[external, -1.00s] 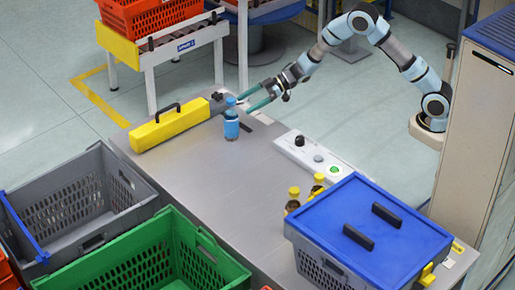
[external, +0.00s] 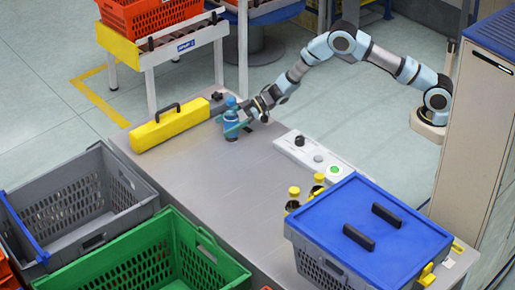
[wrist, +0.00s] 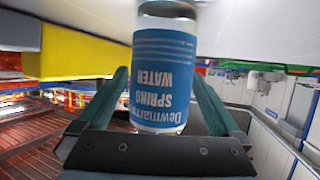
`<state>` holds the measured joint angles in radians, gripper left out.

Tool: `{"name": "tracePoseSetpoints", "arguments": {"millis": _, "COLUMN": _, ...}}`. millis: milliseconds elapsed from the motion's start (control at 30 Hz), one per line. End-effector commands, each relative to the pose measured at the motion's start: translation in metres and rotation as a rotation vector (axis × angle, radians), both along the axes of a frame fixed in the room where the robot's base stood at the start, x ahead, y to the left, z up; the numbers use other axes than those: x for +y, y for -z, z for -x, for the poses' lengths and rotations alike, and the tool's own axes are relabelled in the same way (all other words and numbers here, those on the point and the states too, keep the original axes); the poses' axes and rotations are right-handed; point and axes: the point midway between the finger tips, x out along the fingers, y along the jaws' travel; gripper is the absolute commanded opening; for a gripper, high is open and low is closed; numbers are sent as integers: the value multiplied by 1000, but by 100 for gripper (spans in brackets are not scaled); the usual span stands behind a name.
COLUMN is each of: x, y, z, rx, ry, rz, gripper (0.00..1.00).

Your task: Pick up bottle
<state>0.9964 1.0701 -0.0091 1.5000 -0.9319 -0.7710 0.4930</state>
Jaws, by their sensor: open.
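The blue water bottle (external: 231,128) stands upright on the grey metal table (external: 205,175), near its far edge. In the wrist view the bottle (wrist: 164,75) shows a blue "Spring Water" label, upside down in the picture. My gripper (external: 236,124) is at the bottle's height, reaching in from the right. Its teal fingers are open, one on each side of the bottle, with visible gaps at the label in the wrist view (wrist: 163,95). The contact between the fingers and the bottle is not clear in the external view.
A yellow box with a black handle (external: 170,126) lies left of the bottle. A white button panel (external: 318,158) is to the right. Two yellow-capped bottles (external: 292,200) stand by the blue-lidded crate (external: 365,235). Grey (external: 125,185) and green (external: 215,250) crates stand at the near left.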

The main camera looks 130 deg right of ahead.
Motion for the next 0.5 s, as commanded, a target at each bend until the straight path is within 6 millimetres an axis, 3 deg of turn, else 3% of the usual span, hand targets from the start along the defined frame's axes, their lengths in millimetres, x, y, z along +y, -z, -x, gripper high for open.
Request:
{"name": "tracePoseSetpoints", "arguments": {"millis": 333, "x": -4, "y": 5, "z": -10, "rx": 0, "ry": 0, "rz": -1, "gripper": 100}}
{"name": "tracePoseSetpoints", "arguments": {"millis": 500, "x": -4, "y": 5, "z": -10, "rx": 0, "ry": 0, "rz": -1, "gripper": 83}}
